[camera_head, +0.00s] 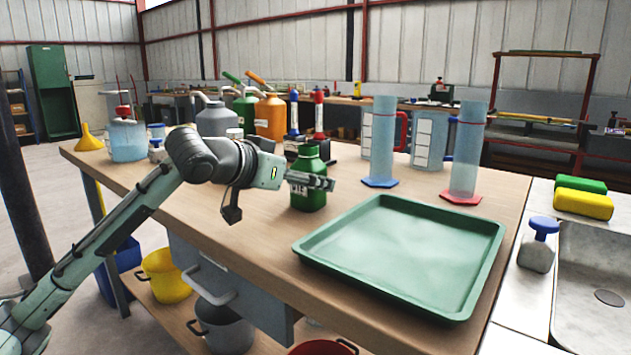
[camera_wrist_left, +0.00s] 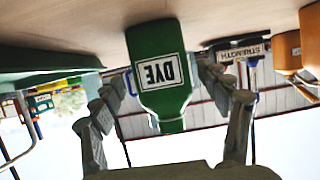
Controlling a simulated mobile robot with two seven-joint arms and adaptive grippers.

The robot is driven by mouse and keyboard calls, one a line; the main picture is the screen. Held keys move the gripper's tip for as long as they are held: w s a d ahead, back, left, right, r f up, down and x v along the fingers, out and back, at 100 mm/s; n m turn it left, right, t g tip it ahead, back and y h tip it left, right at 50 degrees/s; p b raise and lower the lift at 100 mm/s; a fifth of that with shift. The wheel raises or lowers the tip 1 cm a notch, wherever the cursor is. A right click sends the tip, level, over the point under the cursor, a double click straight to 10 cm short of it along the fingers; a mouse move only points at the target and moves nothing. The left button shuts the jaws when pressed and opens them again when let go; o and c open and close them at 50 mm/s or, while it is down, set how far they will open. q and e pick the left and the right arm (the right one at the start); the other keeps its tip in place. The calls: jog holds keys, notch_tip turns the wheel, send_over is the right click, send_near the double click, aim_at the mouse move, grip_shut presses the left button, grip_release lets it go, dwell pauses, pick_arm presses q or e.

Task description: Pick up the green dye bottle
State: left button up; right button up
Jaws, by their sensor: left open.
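The green dye bottle (camera_head: 308,201) stands upright on the wooden workbench, left of the green tray. In the left wrist view the picture is upside down, and the bottle (camera_wrist_left: 155,45) shows its white DYE label between the two fingers. My left gripper (camera_head: 312,182) reaches in from the left at the bottle's upper body, one finger crossing in front of it. It also shows in the left wrist view (camera_wrist_left: 166,88), open, with a finger on each side of the bottle. I cannot tell whether either finger touches it. My right gripper is not in view.
The green tray (camera_head: 400,245) lies close on the right. Two measuring cylinders, blue-based (camera_head: 382,140) and red-based (camera_head: 466,150), stand behind it. An orange can (camera_head: 271,118) and grey can (camera_head: 217,120) stand behind the gripper. A sink (camera_head: 595,280) is far right.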

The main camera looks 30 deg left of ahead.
pick_arm(q)
jog(key=shift+w+f, duration=0.2)
jog(key=shift+w, duration=0.35)
jog(key=x, duration=0.4)
jog(key=shift+w+a+f, duration=0.1)
jog(key=shift+w, duration=0.15)
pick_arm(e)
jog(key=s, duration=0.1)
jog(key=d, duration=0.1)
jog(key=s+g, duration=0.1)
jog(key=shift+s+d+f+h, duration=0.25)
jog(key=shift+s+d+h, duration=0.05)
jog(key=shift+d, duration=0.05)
pick_arm(q)
jog(key=shift+c, duration=0.3)
jog(key=c, duration=1.5)
jog(key=shift+c, duration=0.2)
